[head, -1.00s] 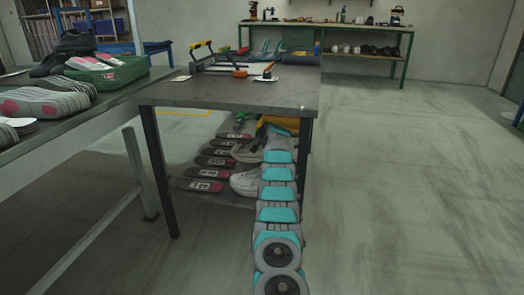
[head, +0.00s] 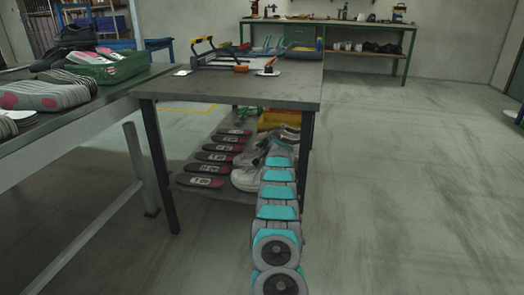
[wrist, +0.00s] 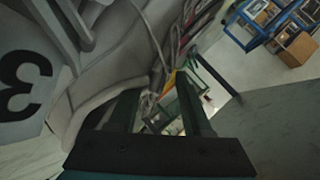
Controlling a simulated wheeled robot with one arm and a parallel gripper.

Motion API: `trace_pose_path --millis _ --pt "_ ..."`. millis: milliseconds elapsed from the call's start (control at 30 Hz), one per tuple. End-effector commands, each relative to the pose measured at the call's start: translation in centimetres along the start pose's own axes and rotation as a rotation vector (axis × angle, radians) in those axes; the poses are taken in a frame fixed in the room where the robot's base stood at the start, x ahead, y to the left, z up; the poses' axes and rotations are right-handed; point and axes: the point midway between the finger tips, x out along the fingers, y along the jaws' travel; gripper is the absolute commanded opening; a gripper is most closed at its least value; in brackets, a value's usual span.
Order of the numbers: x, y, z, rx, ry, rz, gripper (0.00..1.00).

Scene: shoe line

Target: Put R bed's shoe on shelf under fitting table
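A white shoe (head: 245,179) sits on the shelf (head: 218,194) under the fitting table (head: 240,90), in the head view. Another greyish shoe shows just behind it, and more shoe parts (head: 288,134) are at the right table leg, partly covered by my arm. In the head view my gripper is hidden behind my arm and the shoes. In the wrist view my gripper (wrist: 157,95) has its two dark fingers apart, with shelf items visible between them. A large pale shoe (wrist: 100,95) fills the left of that view, very close to the left finger. A black "3" shows at far left.
Several dark insoles (head: 205,169) lie in a row on the shelf's left side. A yellow bin (head: 277,118) stands at the shelf's back. Tools lie on the tabletop. A line table (head: 75,115) with a green crate (head: 115,70) is at left. Floor at right is clear.

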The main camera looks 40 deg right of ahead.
Motion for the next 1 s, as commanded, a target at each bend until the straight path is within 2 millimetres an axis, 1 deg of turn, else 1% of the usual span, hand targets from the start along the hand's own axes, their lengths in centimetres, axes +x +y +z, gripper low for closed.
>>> trace_pose_path --millis 33,133,167,567,700,1000 --pt "0.0 0.0 0.0 0.0 0.0 0.0 0.56" --pt "0.0 0.0 0.0 0.0 0.0 0.0 0.67" --pt "0.0 0.0 0.0 0.0 0.0 0.0 0.69" --pt "-0.2 0.1 0.0 0.0 -0.001 0.001 0.69" --pt "-0.9 -0.2 -0.2 0.0 0.001 -0.003 0.69" --pt "-2.9 -0.1 -0.1 0.002 0.001 -0.002 0.69"
